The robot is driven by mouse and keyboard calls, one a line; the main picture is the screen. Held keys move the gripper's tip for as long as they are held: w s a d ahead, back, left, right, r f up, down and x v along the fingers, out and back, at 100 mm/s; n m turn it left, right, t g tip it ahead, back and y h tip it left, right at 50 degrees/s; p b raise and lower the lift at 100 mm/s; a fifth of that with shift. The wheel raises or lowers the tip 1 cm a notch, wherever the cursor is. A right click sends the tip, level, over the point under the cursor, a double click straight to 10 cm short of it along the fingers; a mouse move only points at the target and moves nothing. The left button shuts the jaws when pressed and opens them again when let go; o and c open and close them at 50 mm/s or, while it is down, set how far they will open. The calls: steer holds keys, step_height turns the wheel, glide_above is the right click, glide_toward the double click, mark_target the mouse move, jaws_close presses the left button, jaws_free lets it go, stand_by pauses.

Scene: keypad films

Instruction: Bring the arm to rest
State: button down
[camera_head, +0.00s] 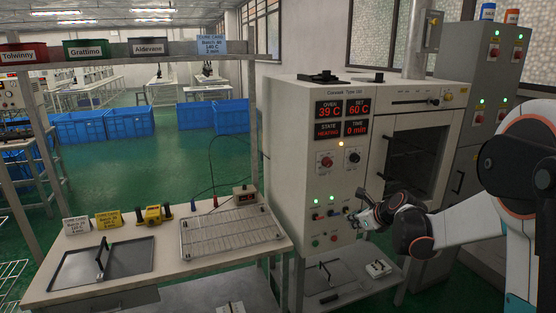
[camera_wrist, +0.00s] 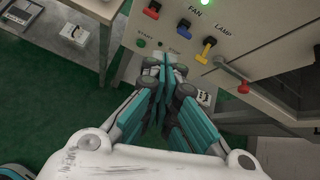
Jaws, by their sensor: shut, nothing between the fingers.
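My arm reaches in from the right in the head view. My gripper (camera_head: 355,217) is at the lower control panel of the oven (camera_head: 285,150), and it is shut and empty. In the wrist view the closed teal fingers (camera_wrist: 172,68) point at the panel just below a green start button (camera_wrist: 141,43). Whether the fingertips touch the panel I cannot tell. The oven display (camera_head: 342,118) reads oven 39 C, set 60 C, state heating, time 0 min. A green lamp (camera_wrist: 205,3) is lit above the fan switch.
The oven's windowed door (camera_head: 415,160) is shut. A bench on the left holds a wire rack (camera_head: 230,232) and a dark tray (camera_head: 100,262). A lower shelf (camera_head: 345,280) stands under the panel.

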steer(key=s+a+r+n+g, duration=0.1)
steer(key=s+a+r+n, duration=0.2)
steer(key=s+n, duration=0.3)
steer(key=s+a+r+n+h, duration=0.1)
steer(key=s+a+r+n, duration=0.25)
steer(key=s, duration=0.45)
steer(key=s+a+r+n+g, duration=0.1)
steer(key=s+a+r+n, duration=0.1)
steer(key=s+r+n, duration=0.35)
steer(key=s+f+n+h, duration=0.1)
steer(key=s+f+n, duration=0.1)
steer(key=s+n, duration=0.5)
steer(key=s+f+n+h, duration=0.1)
steer(key=s+f+n, duration=0.2)
steer(key=s+n, duration=0.4)
steer(key=shift+s+d+g, duration=0.3)
steer(key=shift+s+d, duration=0.1)
steer(key=shift+s, duration=3)
